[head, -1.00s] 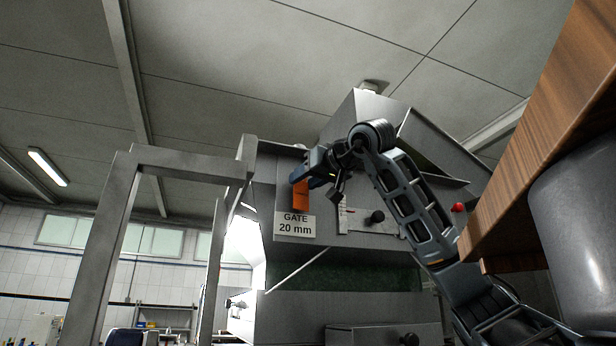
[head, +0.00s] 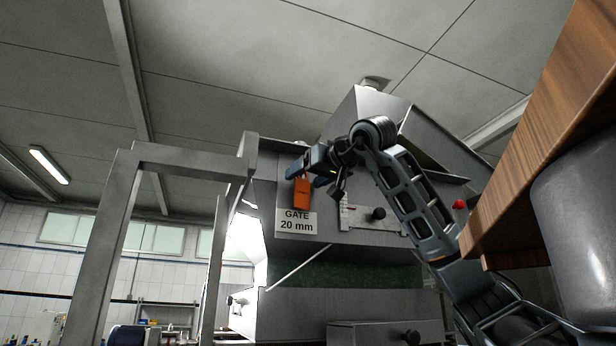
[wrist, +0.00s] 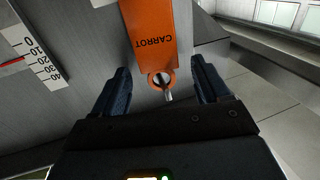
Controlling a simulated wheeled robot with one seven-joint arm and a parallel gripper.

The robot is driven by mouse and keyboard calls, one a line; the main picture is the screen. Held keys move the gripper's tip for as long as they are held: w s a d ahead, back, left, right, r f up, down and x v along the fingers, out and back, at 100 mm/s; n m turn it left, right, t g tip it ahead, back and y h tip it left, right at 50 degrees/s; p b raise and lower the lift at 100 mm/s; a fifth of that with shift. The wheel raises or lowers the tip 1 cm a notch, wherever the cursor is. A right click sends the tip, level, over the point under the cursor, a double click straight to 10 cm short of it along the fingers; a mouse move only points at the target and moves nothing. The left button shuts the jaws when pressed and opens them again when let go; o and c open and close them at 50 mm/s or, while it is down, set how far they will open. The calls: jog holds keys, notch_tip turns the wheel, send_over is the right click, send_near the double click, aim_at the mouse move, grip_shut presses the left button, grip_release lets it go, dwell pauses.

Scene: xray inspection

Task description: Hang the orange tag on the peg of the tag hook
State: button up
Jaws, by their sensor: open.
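The orange tag (head: 302,193), marked CARROT, hangs on the grey machine front just above the GATE 20 mm sign. In the wrist view the tag (wrist: 149,30) appears upside down, and the small metal peg (wrist: 168,95) shows in the hole at its end, seemingly passing through it. My gripper (wrist: 163,85) is open, with one dark finger on each side of the holed end and a gap to both. In the head view my gripper (head: 314,168) is at the tag's upper end and partly hides it and the peg.
The GATE 20 mm sign (head: 296,223) is below the tag. A scale plate (wrist: 33,48) with a red pointer and a black knob (head: 378,214) are beside it. A metal frame (head: 190,160) stands at left. A wooden surface edge (head: 520,150) is at right.

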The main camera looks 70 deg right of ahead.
jog(key=b+v, duration=0.2)
jog(key=v, duration=0.5)
jog(key=shift+s+a+b, duration=0.2)
jog(key=shift+s+b, duration=0.1)
jog(key=shift+s, duration=0.05)
